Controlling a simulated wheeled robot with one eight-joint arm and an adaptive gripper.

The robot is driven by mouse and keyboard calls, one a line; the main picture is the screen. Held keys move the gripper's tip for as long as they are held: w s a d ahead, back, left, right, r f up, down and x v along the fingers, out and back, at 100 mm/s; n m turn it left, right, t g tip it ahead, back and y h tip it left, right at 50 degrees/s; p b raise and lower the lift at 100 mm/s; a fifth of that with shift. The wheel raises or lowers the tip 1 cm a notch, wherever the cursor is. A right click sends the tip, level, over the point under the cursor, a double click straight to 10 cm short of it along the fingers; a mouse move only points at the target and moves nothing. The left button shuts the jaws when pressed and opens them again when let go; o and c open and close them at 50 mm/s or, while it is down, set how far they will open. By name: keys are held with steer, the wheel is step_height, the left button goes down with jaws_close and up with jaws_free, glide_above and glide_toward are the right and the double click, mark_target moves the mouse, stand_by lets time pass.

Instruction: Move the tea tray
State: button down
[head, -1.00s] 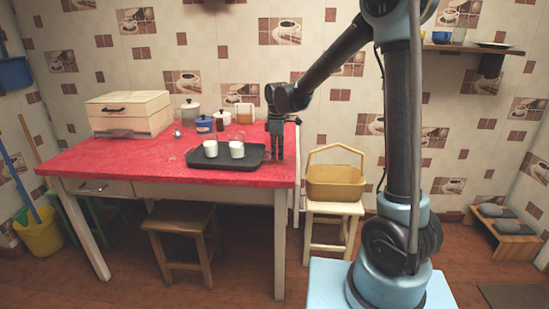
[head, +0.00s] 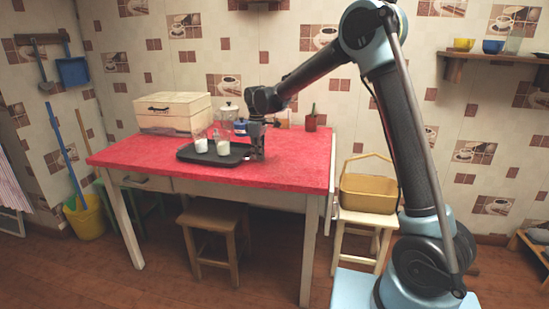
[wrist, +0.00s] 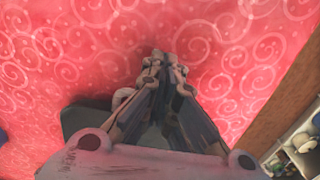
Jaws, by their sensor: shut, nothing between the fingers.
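The black tea tray (head: 211,159) lies flat on the red table (head: 290,172), left of its right end. Two upright white cups or glasses stand on it, one on the left (head: 200,146) and one on the right (head: 223,148). My gripper (head: 257,157) is shut and empty, pointing down at the tray's right end, seemingly against or very close to it. In the wrist view the fingertips (wrist: 168,60) are together above the red cloth. A dark corner of the tray (wrist: 82,117) shows behind the gripper, which hides most of it.
A white bread box (head: 172,112) stands behind the tray, with a lidded jar (head: 229,111) and a blue pot (head: 241,128) nearby. A small brown pot (head: 311,122) stands at the back right. The table's front right is clear. A yellow basket (head: 368,190) sits on a stool beside it.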

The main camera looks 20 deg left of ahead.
steer(key=shift+s+a, duration=0.1)
steer(key=shift+a, duration=1)
steer(key=shift+d, duration=0.5)
steer(key=d, duration=0.3)
steer(key=shift+d+r, duration=0.1)
steer(key=shift+r, duration=0.1)
step_height(320, 180, up, 10)
steer(key=shift+f, duration=0.2)
